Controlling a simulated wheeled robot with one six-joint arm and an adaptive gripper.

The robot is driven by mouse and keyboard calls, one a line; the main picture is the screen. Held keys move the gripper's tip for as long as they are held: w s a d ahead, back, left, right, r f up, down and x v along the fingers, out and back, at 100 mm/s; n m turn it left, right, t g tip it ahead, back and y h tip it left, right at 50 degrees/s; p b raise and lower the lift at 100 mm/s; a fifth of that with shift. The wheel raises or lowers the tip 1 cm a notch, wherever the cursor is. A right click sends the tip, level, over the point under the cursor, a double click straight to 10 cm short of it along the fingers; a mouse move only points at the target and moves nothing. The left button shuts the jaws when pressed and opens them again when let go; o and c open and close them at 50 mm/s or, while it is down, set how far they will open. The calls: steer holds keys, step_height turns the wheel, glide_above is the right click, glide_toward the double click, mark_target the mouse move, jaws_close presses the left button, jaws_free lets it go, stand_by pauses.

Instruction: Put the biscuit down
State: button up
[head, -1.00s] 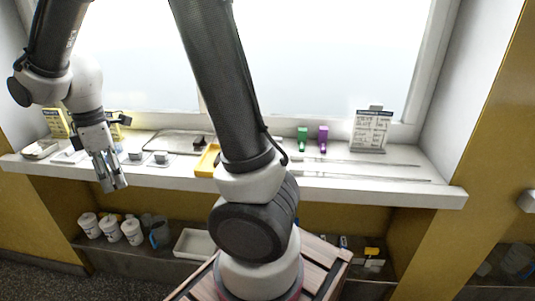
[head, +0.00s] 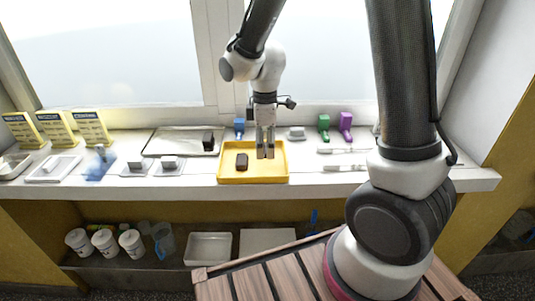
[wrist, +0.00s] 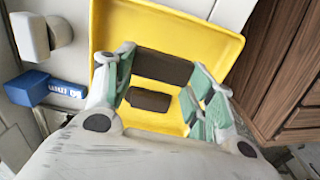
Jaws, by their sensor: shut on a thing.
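My gripper (head: 265,150) points down over the right part of the yellow tray (head: 284,170) on the white sill. In the wrist view, its green-padded fingers (wrist: 165,72) are shut on a dark brown biscuit (wrist: 163,66), which spans between the tips. The yellow tray (wrist: 215,38) lies beneath it. The gap between the held biscuit and the tray floor is hard to tell. A second dark brown biscuit (head: 242,161) lies in the tray to the left of my gripper; it also shows in the wrist view (wrist: 148,99), apart from the held one.
A metal tray (head: 165,149) with a dark block (head: 208,140) stands left of the yellow tray. Blue (head: 239,125), green (head: 324,123) and purple (head: 346,122) items stand behind or to the right. White dishes and yellow cards line the left. White cups (head: 104,241) stand on the lower shelf.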

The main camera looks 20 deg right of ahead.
mark_target(265, 148)
steer(key=shift+f, duration=1.65)
steer(key=shift+f, duration=0.15)
steer(key=o, duration=0.8)
step_height(265, 148, up, 12)
steer(key=shift+r, duration=0.15)
steer(key=s+d+r+m+t, duration=0.1)
steer(key=s+d+r+m, duration=0.2)
steer(key=s+d+m, duration=0.1)
steer(key=s+d+r+m+t, duration=0.1)
steer(key=s+d+r+m, duration=0.3)
steer(key=s, duration=0.4)
steer(key=s+d+r+m+t, duration=0.2)
steer(key=s+d+r+m, duration=0.1)
steer(key=s+d+m, duration=0.3)
steer(key=shift+s+d+r, duration=0.15)
steer(key=shift+s+d, duration=0.3)
steer(key=shift+s, duration=0.1)
